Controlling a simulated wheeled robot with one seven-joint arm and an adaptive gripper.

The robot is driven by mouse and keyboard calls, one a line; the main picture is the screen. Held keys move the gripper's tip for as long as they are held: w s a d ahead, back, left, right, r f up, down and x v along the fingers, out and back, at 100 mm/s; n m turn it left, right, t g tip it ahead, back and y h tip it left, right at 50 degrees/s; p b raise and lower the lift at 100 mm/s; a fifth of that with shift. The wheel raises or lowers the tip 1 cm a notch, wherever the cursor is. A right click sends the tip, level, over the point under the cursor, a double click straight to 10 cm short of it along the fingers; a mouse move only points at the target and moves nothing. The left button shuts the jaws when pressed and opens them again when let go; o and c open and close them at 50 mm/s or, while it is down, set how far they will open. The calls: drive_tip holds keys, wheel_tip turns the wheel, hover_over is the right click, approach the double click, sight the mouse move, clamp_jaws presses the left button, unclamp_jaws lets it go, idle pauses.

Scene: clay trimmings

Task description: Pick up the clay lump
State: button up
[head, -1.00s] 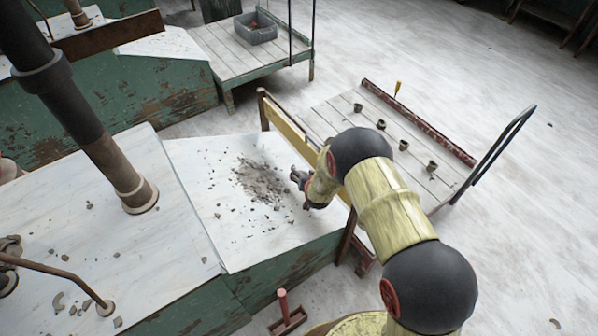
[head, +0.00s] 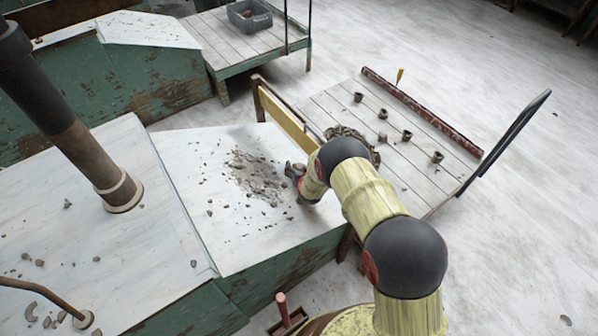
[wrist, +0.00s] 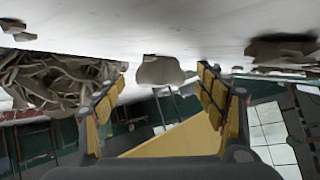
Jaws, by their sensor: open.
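My gripper (head: 292,172) is low over the right part of the white bench top (head: 190,232), just right of the scattered clay crumbs (head: 255,177). In the wrist view its two yellow-padded fingers (wrist: 160,103) are spread apart with nothing held between them. A smooth grey-brown clay lump (wrist: 160,70) shows beyond the fingertips, centred between them, against the white surface. The wrist picture appears upside down. I cannot single out this lump in the head view, where my gripper and arm cover part of the bench edge.
Tangled clay trimmings (wrist: 55,80) lie left of the fingers in the wrist view. A brown heap (head: 352,135) shows behind my arm. A yellow board (head: 285,122) stands along the bench's right edge. A low slatted cart (head: 330,105) holds several small pots. A dark post (head: 85,155) rises at left.

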drive_tip(key=shift+w+f, duration=0.2)
drive_tip(key=shift+w, duration=0.1)
drive_tip(key=shift+c, duration=1.1)
drive_tip(key=c, duration=1.1)
drive_tip(key=shift+r, duration=0.1)
drive_tip(key=shift+c, duration=0.3)
